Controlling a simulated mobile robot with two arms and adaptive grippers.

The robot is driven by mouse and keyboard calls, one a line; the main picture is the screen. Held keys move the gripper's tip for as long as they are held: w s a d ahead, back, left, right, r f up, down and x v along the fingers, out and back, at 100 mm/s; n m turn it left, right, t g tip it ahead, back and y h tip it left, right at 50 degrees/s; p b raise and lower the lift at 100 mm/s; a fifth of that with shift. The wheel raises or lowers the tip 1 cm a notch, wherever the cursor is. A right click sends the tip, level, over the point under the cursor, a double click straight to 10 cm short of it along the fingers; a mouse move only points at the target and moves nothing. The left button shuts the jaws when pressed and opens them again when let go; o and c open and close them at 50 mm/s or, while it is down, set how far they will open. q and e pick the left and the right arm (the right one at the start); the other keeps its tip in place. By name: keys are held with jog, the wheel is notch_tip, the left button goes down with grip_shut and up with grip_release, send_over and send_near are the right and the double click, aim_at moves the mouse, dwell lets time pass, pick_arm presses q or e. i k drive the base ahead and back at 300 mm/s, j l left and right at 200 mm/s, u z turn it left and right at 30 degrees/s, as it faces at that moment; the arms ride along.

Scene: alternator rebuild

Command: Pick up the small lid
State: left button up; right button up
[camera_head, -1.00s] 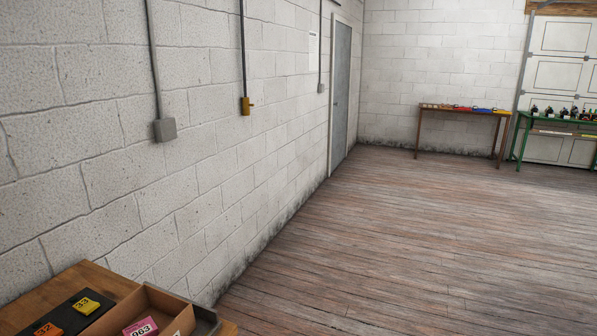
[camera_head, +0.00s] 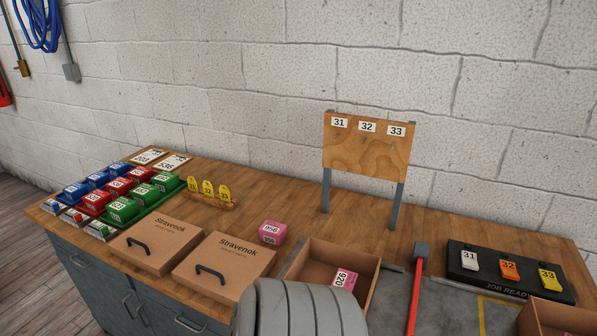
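Two brown cardboard lids or lidded boxes marked Stravenok, each with a black handle, lie side by side on the wooden workbench. The left one (camera_head: 165,231) and the right one (camera_head: 237,255) look close in size. I cannot tell which is the small lid. A grey rounded arm part of mine covers the area just right of and in front of the right one. Neither of my grippers shows in the view.
Right are a pink block (camera_head: 272,232), an open box (camera_head: 362,265), a red bar (camera_head: 415,295), a black tag tray (camera_head: 460,279) and a numbered board (camera_head: 366,150).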

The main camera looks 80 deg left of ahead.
aim_at(159, 241)
jog(key=u, duration=3.6)
jog(key=l+z, duration=0.1)
jog(key=z, duration=0.25)
jog(key=l+z, duration=0.1)
jog(key=z, duration=0.3)
jog(key=l+z, duration=0.1)
jog(key=z, duration=0.25)
jog(key=u, duration=1.3)
